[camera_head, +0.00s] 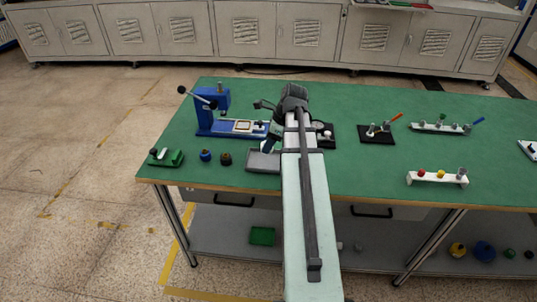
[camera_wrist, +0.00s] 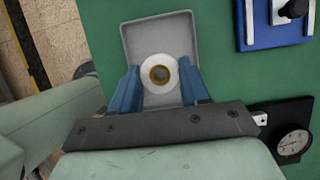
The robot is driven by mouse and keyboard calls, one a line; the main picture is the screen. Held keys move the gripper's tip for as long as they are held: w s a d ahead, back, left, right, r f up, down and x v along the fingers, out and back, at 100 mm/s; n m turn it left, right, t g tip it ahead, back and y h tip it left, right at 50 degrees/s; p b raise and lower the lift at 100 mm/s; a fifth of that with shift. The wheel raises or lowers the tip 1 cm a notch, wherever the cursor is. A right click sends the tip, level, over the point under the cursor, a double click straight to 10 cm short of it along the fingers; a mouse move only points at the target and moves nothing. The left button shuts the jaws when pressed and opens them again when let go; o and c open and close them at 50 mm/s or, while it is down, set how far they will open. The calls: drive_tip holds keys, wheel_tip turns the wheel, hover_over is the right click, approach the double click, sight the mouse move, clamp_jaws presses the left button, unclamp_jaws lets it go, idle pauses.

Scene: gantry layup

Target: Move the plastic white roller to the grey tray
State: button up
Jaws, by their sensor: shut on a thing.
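The white roller (camera_wrist: 159,73) is a white ring with a brownish centre, seen end-on in the wrist view. My gripper (camera_wrist: 160,82) is shut on it, with a blue finger on each side. The roller is over the grey tray (camera_wrist: 136,36) in the wrist view; I cannot tell whether it touches the tray floor. In the head view the grey tray (camera_head: 262,161) is at the front of the green table, partly covered by my arm. The roller is hidden there behind my arm.
A blue press (camera_head: 208,113) stands behind and left of the tray. A dial gauge (camera_wrist: 292,143) on a black base is near my gripper. Small knobs (camera_head: 205,155) and a green holder (camera_head: 167,158) lie left. A white rack (camera_head: 437,178) is at right.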

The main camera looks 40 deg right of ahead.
drive_tip(key=shift+f, duration=2.7)
drive_tip(key=shift+f, duration=0.1)
drive_tip(key=o, duration=1.1)
drive_tip(key=shift+c, duration=0.2)
drive_tip(key=v, duration=1.2)
